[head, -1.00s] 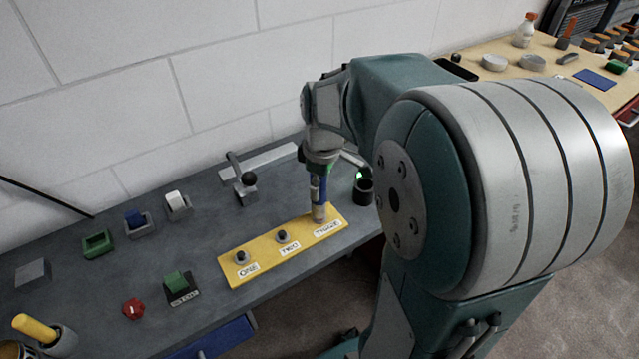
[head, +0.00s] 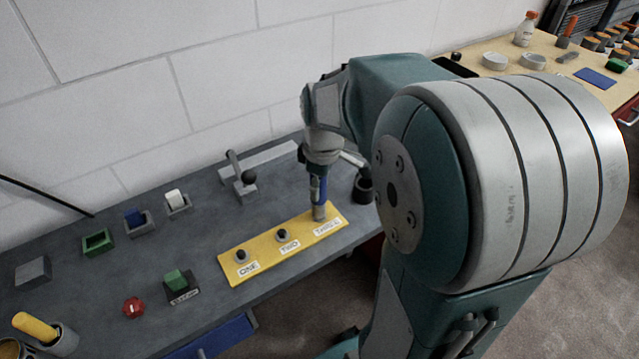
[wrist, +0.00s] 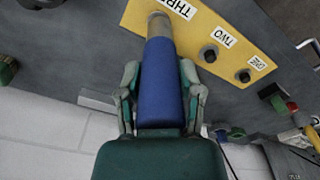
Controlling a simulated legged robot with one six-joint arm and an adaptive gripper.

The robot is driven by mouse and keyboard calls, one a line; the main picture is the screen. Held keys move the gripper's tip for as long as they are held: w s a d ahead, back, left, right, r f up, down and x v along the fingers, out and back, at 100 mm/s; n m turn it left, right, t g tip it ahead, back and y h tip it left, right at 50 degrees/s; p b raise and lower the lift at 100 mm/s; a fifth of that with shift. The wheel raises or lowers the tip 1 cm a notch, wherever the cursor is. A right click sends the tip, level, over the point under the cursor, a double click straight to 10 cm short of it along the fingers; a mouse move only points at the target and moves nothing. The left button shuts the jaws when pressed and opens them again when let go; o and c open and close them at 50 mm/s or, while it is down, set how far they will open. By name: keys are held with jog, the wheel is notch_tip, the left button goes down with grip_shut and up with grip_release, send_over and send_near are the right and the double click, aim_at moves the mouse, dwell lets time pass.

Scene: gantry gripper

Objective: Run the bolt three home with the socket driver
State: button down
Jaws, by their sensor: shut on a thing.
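My gripper (wrist: 163,92) is shut on the blue handle of the socket driver (wrist: 160,85), which also shows upright in the head view (head: 318,190). The driver's grey socket end (wrist: 159,25) is down at the THREE position of the yellow plate (head: 262,259). The socket covers bolt three, so the bolt itself is hidden. Bolt one (head: 241,256) and bolt two (head: 282,235) stand uncovered on the plate beside their labels. They also show in the wrist view, bolt two (wrist: 208,54) and bolt one (wrist: 243,76).
A dark round holder (head: 364,190) stands just right of the driver. A grey clamp-like fixture (head: 241,180) stands behind the plate. A green block on a dark base (head: 178,284) and a red knob (head: 133,308) lie to the left. The wall closes the back.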

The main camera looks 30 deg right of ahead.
jog(key=shift+f, duration=0.55)
dwell(1.2)
dwell(0.4)
jog(key=shift+r, duration=3.55)
